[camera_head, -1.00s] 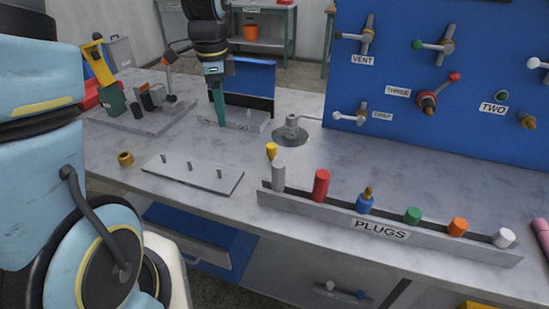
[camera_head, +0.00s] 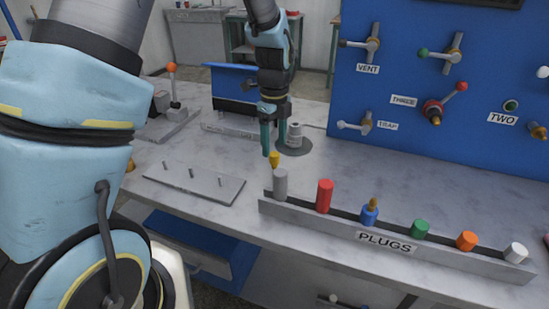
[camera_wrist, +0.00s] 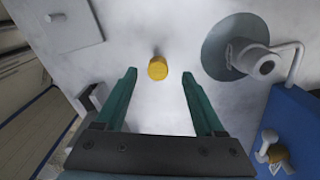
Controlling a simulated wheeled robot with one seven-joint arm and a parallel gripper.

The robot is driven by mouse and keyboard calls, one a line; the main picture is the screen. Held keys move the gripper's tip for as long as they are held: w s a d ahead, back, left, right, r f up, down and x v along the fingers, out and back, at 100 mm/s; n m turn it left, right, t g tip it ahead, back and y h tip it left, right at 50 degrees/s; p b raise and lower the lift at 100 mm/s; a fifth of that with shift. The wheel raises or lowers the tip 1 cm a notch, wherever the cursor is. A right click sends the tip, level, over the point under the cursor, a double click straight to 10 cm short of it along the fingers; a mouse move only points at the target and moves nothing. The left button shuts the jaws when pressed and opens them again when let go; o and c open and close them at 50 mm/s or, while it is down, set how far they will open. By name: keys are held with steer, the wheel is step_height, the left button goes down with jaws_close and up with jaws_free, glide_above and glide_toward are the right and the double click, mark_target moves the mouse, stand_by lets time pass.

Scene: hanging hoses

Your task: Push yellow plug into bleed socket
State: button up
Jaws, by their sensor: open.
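The yellow plug (camera_head: 274,158) stands on the bench just behind the grey plug at the left end of the plug rack. In the wrist view the yellow plug (camera_wrist: 157,68) lies between and just beyond my two green fingertips. My gripper (camera_head: 273,148) is open, empty and pointing down above it; its fingers (camera_wrist: 158,76) are apart on either side. A grey fitting on a round dark base (camera_head: 293,137) stands beside my gripper; it also shows in the wrist view (camera_wrist: 235,50). I see no readable bleed label, so I cannot tell which socket is meant.
The rack labelled PLUGS (camera_head: 350,235) holds several coloured plugs along the front. A flat plate with pegs (camera_head: 195,184) lies to the left. The blue panel (camera_head: 400,75) with valve handles rises at the back right. Bare bench lies between rack and panel.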

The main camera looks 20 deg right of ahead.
mark_target(274, 154)
steer(key=shift+s+a+f+p, duration=0.15)
steer(key=shift+f+p, duration=0.45)
steer(key=shift+f, duration=1.5)
jaws_close()
